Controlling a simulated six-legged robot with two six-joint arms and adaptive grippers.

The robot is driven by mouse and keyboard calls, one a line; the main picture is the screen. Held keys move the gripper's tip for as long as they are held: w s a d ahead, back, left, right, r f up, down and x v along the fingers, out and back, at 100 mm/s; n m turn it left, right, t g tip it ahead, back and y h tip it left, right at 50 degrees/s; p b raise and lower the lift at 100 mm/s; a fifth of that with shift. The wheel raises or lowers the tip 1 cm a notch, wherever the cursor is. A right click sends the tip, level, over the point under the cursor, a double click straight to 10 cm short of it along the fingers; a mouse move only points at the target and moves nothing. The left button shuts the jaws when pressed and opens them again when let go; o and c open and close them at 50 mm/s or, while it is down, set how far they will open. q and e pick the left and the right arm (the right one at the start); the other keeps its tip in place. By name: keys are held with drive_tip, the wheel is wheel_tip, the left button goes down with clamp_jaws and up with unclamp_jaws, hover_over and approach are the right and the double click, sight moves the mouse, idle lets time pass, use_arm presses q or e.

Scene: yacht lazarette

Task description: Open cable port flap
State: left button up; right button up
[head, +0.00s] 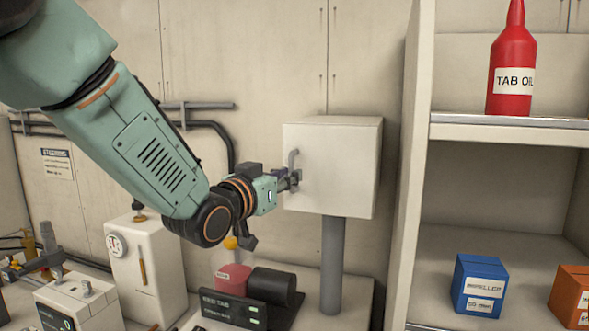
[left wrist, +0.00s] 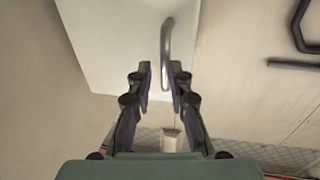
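A white box (head: 345,170) on a grey post stands at the middle of the head view. Its front bears a grey bar handle (head: 292,158); I take this front to be the flap, and it looks closed. My left gripper (head: 295,178) is at the lower part of the handle. In the left wrist view the gripper (left wrist: 162,75) has its two fingers apart. The curved handle (left wrist: 166,45) runs down between them, closer to the right finger, with a gap on the left. Whether the right finger touches it I cannot tell. My right gripper is not in view.
A shelf unit (head: 410,160) stands right of the box, holding a red bottle (head: 511,70) and a blue box (head: 479,285). Below my left arm are a white cabinet (head: 148,270), a dark device (head: 235,308) and a pink-filled container (head: 233,276). Pipes (head: 205,106) run along the wall.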

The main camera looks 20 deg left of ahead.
sight(325, 174)
use_arm(q)
drive_tip(key=w, duration=0.3)
drive_tip(key=shift+w+a+f+p, duration=0.15)
drive_tip(key=shift+w+f+p, duration=0.05)
drive_tip(key=shift+w+p, duration=0.1)
drive_tip(key=shift+w+f, duration=0.1)
drive_tip(key=shift+w, duration=0.1)
drive_tip(key=shift+s+d+r, duration=0.3)
drive_tip(key=shift+s+d, duration=0.1)
drive_tip(key=shift+s, duration=0.1)
drive_tip(key=shift+c, duration=0.5)
drive_tip(key=shift+w+a+f, duration=0.1)
drive_tip(key=shift+w+a, duration=0.05)
drive_tip(key=shift+a, duration=0.05)
clamp_jaws()
drive_tip(key=shift+w+f, duration=0.1)
drive_tip(key=shift+d, duration=0.1)
